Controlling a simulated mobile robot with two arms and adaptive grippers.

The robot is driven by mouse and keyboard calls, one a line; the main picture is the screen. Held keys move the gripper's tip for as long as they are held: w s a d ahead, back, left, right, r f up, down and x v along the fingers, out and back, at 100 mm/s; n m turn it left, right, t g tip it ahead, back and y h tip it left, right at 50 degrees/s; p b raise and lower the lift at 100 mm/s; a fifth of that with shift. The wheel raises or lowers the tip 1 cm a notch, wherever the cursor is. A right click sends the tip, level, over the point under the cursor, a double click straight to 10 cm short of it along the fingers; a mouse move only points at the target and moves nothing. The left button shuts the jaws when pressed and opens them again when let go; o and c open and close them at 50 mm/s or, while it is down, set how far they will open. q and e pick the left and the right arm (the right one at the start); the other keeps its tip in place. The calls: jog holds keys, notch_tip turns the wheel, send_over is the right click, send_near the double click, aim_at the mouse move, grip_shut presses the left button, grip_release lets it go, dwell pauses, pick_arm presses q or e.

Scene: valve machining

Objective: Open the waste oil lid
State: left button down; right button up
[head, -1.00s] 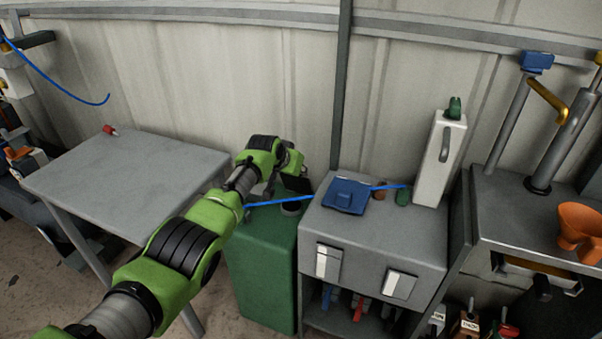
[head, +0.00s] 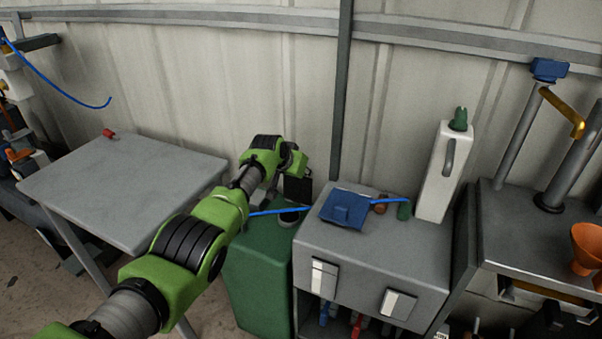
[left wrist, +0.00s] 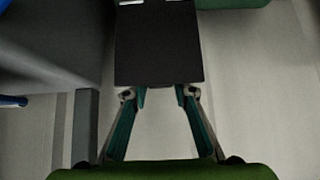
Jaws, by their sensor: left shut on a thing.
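The waste oil container (head: 258,275) is a tall green bin left of the grey cabinet. A round grey opening (head: 291,217) shows on its top, partly covered by other things. A flat dark lid (head: 298,191) stands raised above the back of the bin, under my left gripper. In the left wrist view the black rectangular lid (left wrist: 158,48) lies between the tips of my left gripper (left wrist: 158,93), which is shut on its near edge. In the head view the left fingers are mostly hidden behind my wrist. My right gripper is in neither view.
The grey cabinet (head: 375,250) stands close on the bin's right, with a blue part (head: 346,209) and a white canister (head: 441,170) on top. A grey table (head: 120,190) is at left. The corrugated wall (head: 220,100) is close behind.

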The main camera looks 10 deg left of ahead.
pick_arm(q)
jog(key=shift+w+d+r, duration=0.2)
jog(key=shift+w+r, duration=0.2)
jog(key=shift+r, duration=0.4)
jog(key=c, duration=1.7)
grip_release()
jog(key=shift+s+f, duration=0.1)
jog(key=shift+f, duration=0.25)
jog(key=shift+s+a, duration=0.1)
jog(key=shift+v, duration=5.95)
